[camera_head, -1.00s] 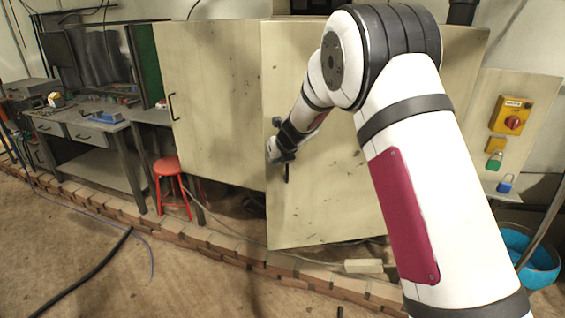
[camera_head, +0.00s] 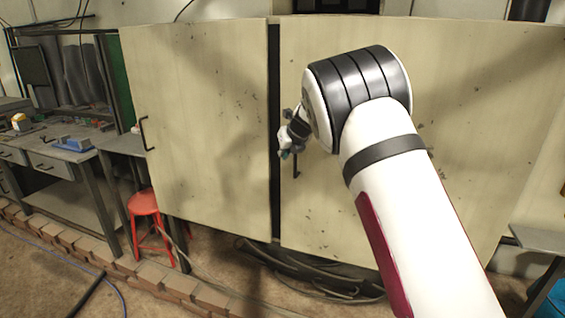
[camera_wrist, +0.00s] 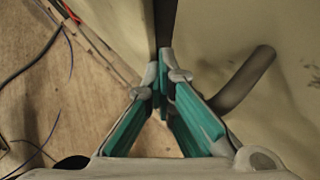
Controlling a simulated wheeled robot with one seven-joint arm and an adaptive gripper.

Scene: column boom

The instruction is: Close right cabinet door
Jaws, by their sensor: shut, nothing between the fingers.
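The right cabinet door (camera_head: 480,120) is a cream, stained panel in the head view, with its dark handle (camera_head: 296,168) near its left edge. A narrow dark gap separates it from the left cabinet panel (camera_head: 205,150), which has a dark handle at its left edge. My gripper (camera_head: 285,153) is at the right door's left edge, close to the handle, partly hidden by my arm. In the wrist view my gripper (camera_wrist: 162,72) has its green-padded fingers meeting at the tips, empty. The dark bar handle (camera_wrist: 245,78) is to their right, apart from the tips. Contact with the door is unclear.
A red stool (camera_head: 147,205) stands below the left panel, beside a grey workbench (camera_head: 80,150). A low brick row (camera_head: 130,265) runs along the floor. Dark hoses (camera_head: 310,275) lie below the doors.

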